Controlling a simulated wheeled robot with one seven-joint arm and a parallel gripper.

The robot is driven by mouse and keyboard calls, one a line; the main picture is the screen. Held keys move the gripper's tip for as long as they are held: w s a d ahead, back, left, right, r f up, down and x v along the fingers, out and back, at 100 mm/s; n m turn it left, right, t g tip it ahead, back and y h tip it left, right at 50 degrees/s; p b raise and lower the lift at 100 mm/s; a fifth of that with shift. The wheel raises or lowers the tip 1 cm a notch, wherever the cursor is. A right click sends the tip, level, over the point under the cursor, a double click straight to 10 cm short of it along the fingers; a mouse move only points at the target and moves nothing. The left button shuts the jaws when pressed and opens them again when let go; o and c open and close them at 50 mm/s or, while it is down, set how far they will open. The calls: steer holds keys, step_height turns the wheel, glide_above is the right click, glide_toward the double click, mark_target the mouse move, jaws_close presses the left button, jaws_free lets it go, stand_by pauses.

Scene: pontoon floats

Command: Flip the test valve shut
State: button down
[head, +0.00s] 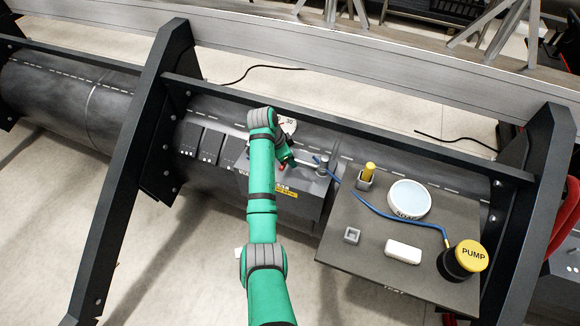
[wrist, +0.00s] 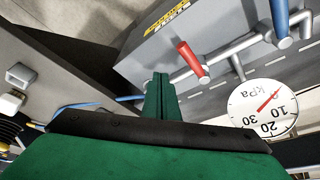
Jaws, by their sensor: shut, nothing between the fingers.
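A red lever (wrist: 192,58) stands on a grey pipe (wrist: 228,52) in the wrist view, lying crosswise to it. A blue lever (wrist: 280,18) sits on a pipe farther right, partly cut off by the top edge. No label shows which one is the test valve. My green gripper (wrist: 163,92) is shut and empty, left of and apart from the red lever. In the head view my gripper (head: 289,161) is over the grey box on the float, and my arm hides part of the fittings.
A dark shelf (head: 335,250) at right holds a white bowl (head: 408,197), a yellow-handled tool (head: 369,171) in a holder, a white block (head: 402,250) and a black pump (head: 458,264) with a yellow top. A blue hose (head: 400,221) reaches the pump. Dark frame posts (head: 143,130) flank the float.

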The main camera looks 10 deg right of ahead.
step_height(320, 180, up, 6)
steer(key=w+a, duration=0.1)
steer(key=a, duration=0.1)
steer(key=shift+w+r, duration=0.2)
steer(key=shift+w, duration=0.1)
steer(key=shift+s+d, duration=0.1)
